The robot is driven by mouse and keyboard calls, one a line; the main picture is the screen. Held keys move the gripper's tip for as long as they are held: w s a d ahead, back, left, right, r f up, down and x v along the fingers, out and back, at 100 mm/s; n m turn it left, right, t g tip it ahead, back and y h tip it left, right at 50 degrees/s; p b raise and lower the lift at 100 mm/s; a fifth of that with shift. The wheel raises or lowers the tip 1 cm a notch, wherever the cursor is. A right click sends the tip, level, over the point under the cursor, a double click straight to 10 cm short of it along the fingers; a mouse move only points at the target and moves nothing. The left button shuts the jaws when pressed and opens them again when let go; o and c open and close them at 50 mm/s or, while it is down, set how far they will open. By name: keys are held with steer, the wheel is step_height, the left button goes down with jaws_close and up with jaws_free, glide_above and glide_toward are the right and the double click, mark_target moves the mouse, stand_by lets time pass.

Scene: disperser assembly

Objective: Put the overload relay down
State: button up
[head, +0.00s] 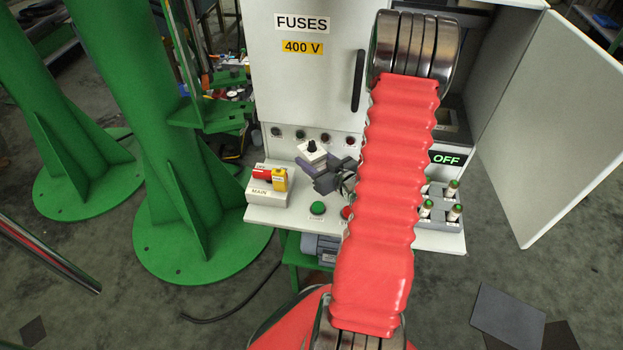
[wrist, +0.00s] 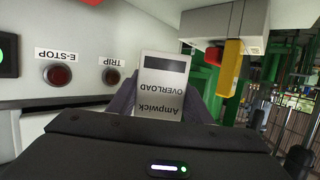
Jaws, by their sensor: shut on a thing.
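The overload relay (head: 312,152) is a small white box with a black knob, held in front of the white cabinet above its ledge. In the wrist view its pale face (wrist: 160,88) reads "Ampwick OVERLOAD", upside down. My gripper (head: 318,164) is shut on the relay, with dark fingers on both sides of it. The wrist view shows the gripper (wrist: 162,100) from behind. The relay looks tilted in the head view. I cannot tell how far it is above the ledge, and its underside is hidden.
The ledge (head: 286,218) carries a MAIN switch box (head: 262,200) with a red handle and yellow part at left, a green button (head: 317,208), and a rack of fuses (head: 442,212) at right. My red arm hides part of the middle. The cabinet door (head: 515,120) stands open at right.

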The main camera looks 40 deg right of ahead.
steer(key=shift+f, duration=2.25)
steer(key=shift+f, duration=2.05)
steer(key=shift+s, duration=0.1)
steer(key=o, duration=1.1)
steer(key=shift+f, duration=0.1)
steer(key=shift+c, duration=0.2)
steer(key=shift+v, duration=6.05)
steer(key=shift+s, duration=0.1)
